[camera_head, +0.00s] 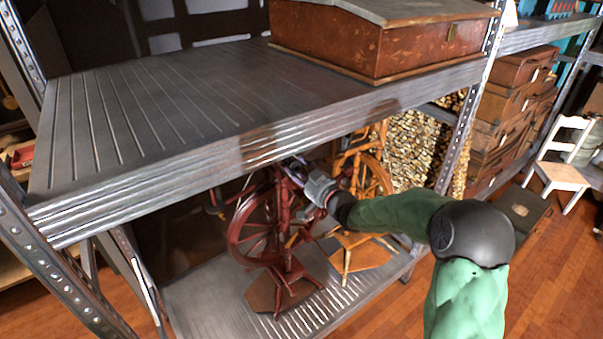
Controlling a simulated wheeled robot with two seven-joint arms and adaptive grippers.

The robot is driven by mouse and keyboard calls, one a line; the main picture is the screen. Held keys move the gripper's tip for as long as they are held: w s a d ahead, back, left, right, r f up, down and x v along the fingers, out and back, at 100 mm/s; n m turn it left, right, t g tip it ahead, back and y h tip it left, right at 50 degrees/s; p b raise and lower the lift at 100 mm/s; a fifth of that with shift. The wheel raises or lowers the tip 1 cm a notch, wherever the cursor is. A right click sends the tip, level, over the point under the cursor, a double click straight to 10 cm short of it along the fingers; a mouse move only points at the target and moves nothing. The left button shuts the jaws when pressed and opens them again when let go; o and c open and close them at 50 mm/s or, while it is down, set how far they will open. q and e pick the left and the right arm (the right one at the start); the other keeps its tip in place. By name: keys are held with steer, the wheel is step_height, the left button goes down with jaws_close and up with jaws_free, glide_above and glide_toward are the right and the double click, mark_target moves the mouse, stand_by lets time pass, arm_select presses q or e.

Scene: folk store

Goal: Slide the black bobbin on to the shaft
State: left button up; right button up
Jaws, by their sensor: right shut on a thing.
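The dark red spinning wheel (233,238) stands upright on the lower shelf, under the upper shelf's front edge. My right gripper (300,174) reaches in from the right at the top of this wheel, just below the upper shelf. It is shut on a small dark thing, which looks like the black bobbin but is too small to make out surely. The shaft is hidden or too small to tell behind the gripper and the shelf edge. I cannot tell whether the held thing touches the shaft. My left gripper is not in view.
A lighter wooden spinning wheel (350,250) stands close behind my right gripper. The upper metal shelf (150,115) hangs low over the work and bears a brown wooden desk box (360,45). A shelf post (456,150) stands beside my right arm. The lower shelf (205,300) is bare at front left.

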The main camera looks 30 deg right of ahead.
steer(key=shift+w, duration=0.3)
steer(key=o, duration=0.9)
steer(key=s, duration=0.8)
steer(key=s+d, duration=0.1)
steer(key=s, duration=0.3)
steer(key=shift+f, duration=0.1)
